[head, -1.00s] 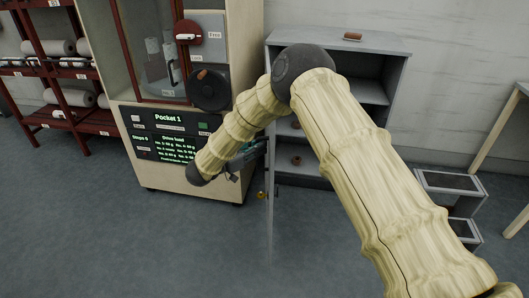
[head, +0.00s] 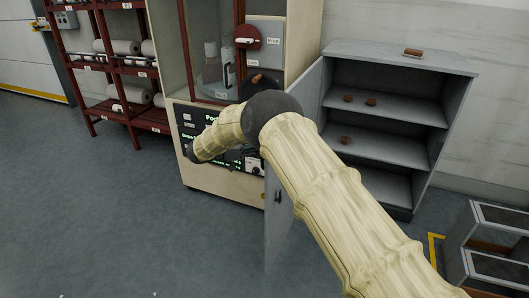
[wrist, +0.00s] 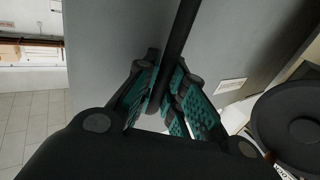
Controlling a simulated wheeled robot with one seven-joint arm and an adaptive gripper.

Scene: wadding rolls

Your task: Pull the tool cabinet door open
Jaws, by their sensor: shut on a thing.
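The grey tool cabinet (head: 400,55) stands at the right in the head view, its shelves in plain sight. Its door (head: 286,215) stands well open on the cabinet's left side, swung out toward me. In the wrist view, the grey door panel (wrist: 110,45) fills much of the picture. My gripper (wrist: 165,88) is shut on the black bar handle (wrist: 184,28), with the green-padded fingers on both sides of it. In the head view, my arm hides much of the door, and the grip on the handle cannot be made out.
A wooden-sided machine (head: 225,187) with a display panel stands close to the left of the door. A red rack (head: 100,65) with rolls is farther left. The floor (head: 120,225) at the front left is clear.

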